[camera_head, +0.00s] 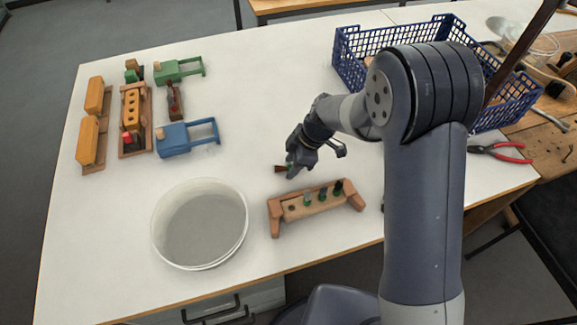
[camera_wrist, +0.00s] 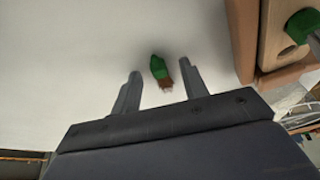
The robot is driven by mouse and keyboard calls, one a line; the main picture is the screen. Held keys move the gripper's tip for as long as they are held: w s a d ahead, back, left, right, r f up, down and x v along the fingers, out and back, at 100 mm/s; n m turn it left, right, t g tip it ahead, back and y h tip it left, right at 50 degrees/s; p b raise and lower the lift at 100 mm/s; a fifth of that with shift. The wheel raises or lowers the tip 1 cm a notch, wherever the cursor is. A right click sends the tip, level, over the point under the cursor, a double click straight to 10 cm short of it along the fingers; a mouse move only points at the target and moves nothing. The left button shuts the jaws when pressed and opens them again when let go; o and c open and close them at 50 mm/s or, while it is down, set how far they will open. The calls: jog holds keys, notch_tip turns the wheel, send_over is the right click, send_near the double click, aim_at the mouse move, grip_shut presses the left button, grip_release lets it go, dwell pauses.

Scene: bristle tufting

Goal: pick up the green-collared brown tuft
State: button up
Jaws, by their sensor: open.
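The green-collared brown tuft (camera_wrist: 157,68) shows in the wrist view against the white tabletop, green end away from the palm and brown bristles towards it. It lies between the two fingertips of my gripper (camera_wrist: 160,83), nearer the right finger; I cannot tell if it touches that finger. My gripper is open. In the head view the tuft's brown bristles (camera_head: 280,168) show just left of my gripper (camera_head: 292,170), which partly hides the tuft.
A wooden rack (camera_head: 298,212) with several upright pieces stands just in front of my gripper; its end shows at the wrist view's upper right (camera_wrist: 275,45). A white round tub (camera_head: 154,230) is at front left. Blue basket (camera_head: 345,62) behind, wooden toys (camera_head: 172,139) at left.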

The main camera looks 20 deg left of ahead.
jog(key=shift+c, duration=0.4)
grip_shut()
